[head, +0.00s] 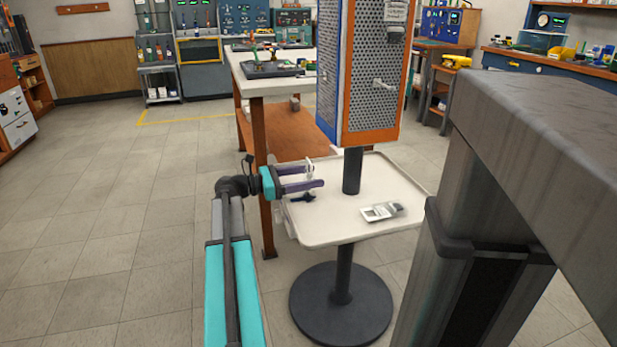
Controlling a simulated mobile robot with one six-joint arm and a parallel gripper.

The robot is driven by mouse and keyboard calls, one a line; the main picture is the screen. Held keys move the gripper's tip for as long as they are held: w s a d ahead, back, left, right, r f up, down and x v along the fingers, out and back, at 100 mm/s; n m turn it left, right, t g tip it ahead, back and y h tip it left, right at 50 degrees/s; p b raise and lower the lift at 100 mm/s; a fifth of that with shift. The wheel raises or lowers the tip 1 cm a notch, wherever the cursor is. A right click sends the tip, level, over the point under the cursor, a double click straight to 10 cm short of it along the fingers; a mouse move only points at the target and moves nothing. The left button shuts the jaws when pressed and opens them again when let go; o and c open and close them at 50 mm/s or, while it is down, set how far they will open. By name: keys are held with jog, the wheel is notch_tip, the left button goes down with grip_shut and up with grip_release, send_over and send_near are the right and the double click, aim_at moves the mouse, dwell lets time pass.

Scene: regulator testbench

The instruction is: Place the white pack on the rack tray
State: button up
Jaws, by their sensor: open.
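The rack tray (330,228) is a white, rimmed square on a dark post. A white pack with a grey end (381,212) lies flat on its right half, near the front; I take it for the task's pack. My gripper (316,175) is open over the tray's left side, its purple fingers pointing right. It is apart from the pack, to its left. A small pale thing (310,172) shows by the fingertips; I cannot tell what it is or whether they touch it. A small dark object (303,197) shows just below the fingers.
A perforated blue and orange panel tower (372,75) rises above the tray, with a peg (384,84) on its front. A workbench (262,88) stands behind. A large grey structure fills the right foreground. The tiled floor (100,230) at left is clear.

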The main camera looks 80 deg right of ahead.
jog(key=shift+r, duration=0.1)
jog(key=shift+w+a+r, duration=0.1)
jog(key=shift+w, duration=0.05)
jog(key=shift+w+a, duration=0.15)
jog(key=shift+w, duration=0.2)
jog(key=p+v, duration=0.4)
jog(key=v, duration=0.7)
dwell(0.4)
